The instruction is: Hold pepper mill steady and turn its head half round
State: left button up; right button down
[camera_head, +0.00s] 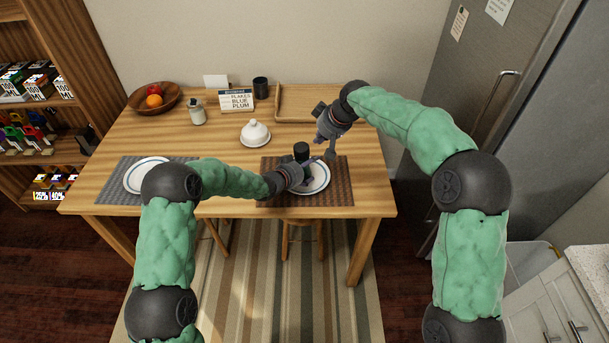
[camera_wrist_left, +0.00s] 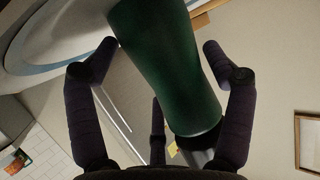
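The pepper mill shows its black head (camera_head: 301,149) in the head view, by the right-hand plate; my left gripper hides much of its body. In the left wrist view its dark green body (camera_wrist_left: 168,65) runs between the fingers, with a silver band and dark part at the lower end. My left gripper (camera_head: 303,178) is low at the mill; its fingers (camera_wrist_left: 165,52) are open on either side of the body, with small gaps visible. My right gripper (camera_head: 328,145) is to the right of the mill's head, apart from it and pointing down; its opening is unclear.
A white plate (camera_head: 321,183) lies on a brown woven mat (camera_head: 338,196). A white lidded dish (camera_head: 255,133), small jar (camera_head: 197,115), label sign (camera_head: 236,100), black cup (camera_head: 260,88), fruit bowl (camera_head: 137,101) and wooden tray (camera_head: 290,118) stand farther back. Another plate (camera_head: 143,172) lies left.

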dwell(0.3)
pick_arm(q)
jog(key=v, duration=1.2)
